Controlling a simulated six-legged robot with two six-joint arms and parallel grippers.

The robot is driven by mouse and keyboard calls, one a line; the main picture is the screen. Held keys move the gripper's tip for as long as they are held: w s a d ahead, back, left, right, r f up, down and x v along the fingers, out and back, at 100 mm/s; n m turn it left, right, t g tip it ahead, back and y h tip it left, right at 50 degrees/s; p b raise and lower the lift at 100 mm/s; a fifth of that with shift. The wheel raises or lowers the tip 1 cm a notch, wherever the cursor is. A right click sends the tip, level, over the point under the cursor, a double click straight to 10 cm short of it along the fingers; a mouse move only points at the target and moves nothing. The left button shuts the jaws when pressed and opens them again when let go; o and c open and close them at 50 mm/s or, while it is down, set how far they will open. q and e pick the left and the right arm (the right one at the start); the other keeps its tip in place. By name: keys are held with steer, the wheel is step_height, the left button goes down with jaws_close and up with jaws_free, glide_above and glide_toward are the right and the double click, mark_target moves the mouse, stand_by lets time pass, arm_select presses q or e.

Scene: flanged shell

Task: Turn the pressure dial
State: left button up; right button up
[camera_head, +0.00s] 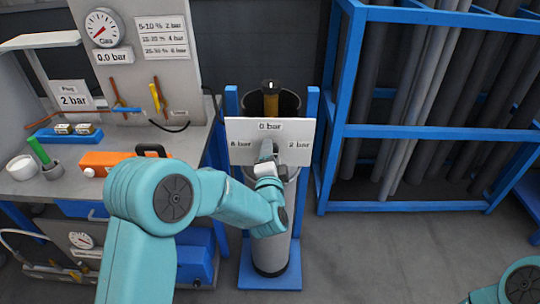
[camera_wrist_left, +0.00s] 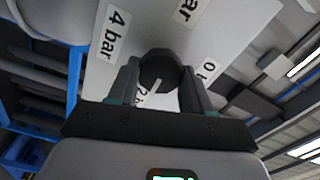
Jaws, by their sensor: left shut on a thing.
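The pressure dial (camera_wrist_left: 160,72) is a dark round knob with a pale pointer line, on a white plate (camera_head: 241,130) marked "0 bar" at the top, "2 bar" at the right and another bar label at the left. The plate is fixed in front of a grey cylinder (camera_head: 270,252) on a blue stand. My left gripper (camera_wrist_left: 158,88) is shut on the dial, one finger on each side, in the left wrist view. In the head view my left gripper (camera_head: 266,152) reaches the middle of the plate and hides most of the dial.
A blue rack (camera_head: 430,132) of grey pipes stands on the right. The floor before the rack is clear.

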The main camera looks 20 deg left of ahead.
arm_select(q)
steer(key=shift+d, duration=0.15)
stand_by(0.4)
steer(key=o, duration=1)
steer(key=shift+s, duration=0.1)
steer(key=shift+o, duration=0.2)
steer(key=b+v, duration=0.2)
steer(key=v, duration=1.4)
steer(key=shift+s+b, duration=0.15)
steer(key=shift+b, duration=0.15)
